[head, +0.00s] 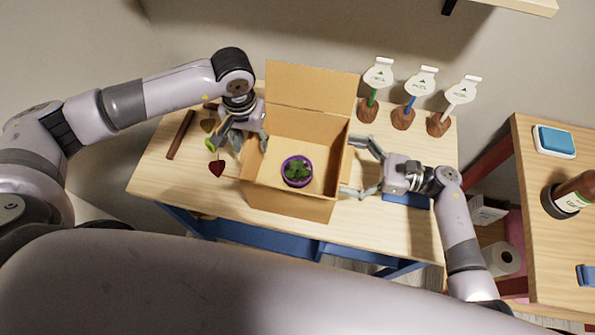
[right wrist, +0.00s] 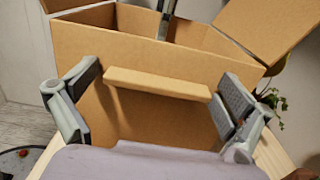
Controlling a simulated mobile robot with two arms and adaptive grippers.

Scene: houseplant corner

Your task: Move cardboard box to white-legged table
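The open cardboard box (head: 287,202) stands upright on a light wood table (head: 152,185) with blue legs. Its back flap stands up, and a small green plant in a purple pot (head: 297,172) is inside. My left gripper (head: 245,143) is at the box's left wall; whether its fingers are closed on that wall is unclear. My right gripper (head: 353,166) is open at the box's right side, its fingers spread wide. In the right wrist view, the box wall (right wrist: 155,115) with a protruding cardboard strip (right wrist: 158,83) faces this gripper (right wrist: 155,103). No white-legged table is recognisable.
Three label stakes (head: 403,118) in brown bases stand back right. A second wooden table (head: 540,215) with red legs at right carries a blue-topped box (head: 555,141) and a brown bottle (head: 573,194).

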